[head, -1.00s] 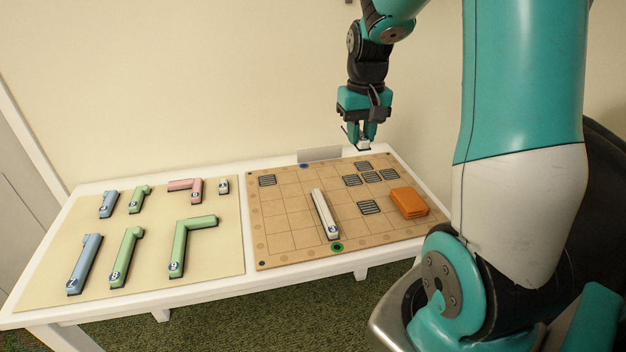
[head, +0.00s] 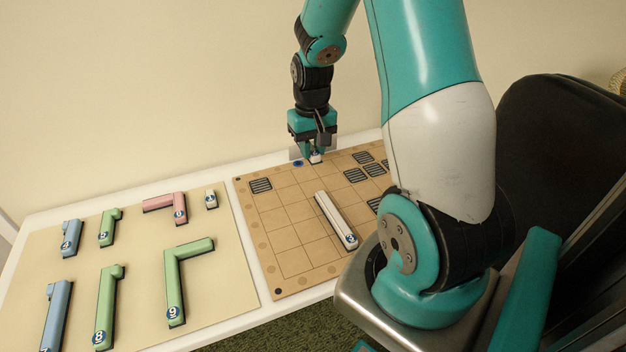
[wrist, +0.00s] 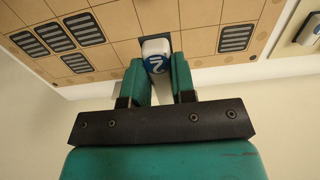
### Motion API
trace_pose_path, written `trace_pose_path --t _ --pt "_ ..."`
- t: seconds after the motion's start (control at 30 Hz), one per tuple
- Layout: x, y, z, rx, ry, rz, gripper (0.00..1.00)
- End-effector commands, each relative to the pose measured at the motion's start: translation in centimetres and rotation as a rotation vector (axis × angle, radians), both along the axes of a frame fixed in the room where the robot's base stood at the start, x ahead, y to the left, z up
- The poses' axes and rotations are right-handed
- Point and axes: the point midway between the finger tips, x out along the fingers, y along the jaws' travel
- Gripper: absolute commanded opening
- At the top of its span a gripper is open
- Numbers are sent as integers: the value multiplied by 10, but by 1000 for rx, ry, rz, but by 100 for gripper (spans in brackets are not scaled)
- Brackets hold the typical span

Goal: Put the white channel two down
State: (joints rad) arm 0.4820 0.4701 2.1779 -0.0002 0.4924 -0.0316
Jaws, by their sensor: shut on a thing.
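My gripper (head: 311,151) is shut on a small white channel piece (head: 316,158) with a blue round label, low at the far edge of the tan grid board (head: 293,214). In the wrist view the white channel two (wrist: 157,48) sits between the fingertips, its "2" upside down. A dark patch shows around its end. I cannot tell whether it touches the board.
A long white channel (head: 333,215) lies mid-board. Dark slatted tiles (head: 261,185) sit on several cells. The mat at left (head: 143,250) holds blue, green and pink channels and a small white one (head: 211,199). Nearby board cells are clear.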

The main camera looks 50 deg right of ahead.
Motion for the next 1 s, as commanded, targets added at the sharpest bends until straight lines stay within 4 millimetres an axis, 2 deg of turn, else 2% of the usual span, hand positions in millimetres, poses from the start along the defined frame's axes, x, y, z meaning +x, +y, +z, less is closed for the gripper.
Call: trace_pose_path --t 0.03,0.13,0.43,0.6,0.97,1.0 --pt "-1 0 -15 3 6 0 2" --pt "-1 0 -35 3 5 -1 2" --pt "-1 0 -61 1 2 0 2" --pt "0 0 -86 1 3 0 2" --pt "0 0 -92 0 0 0 2" --pt "0 0 -92 0 0 0 27"
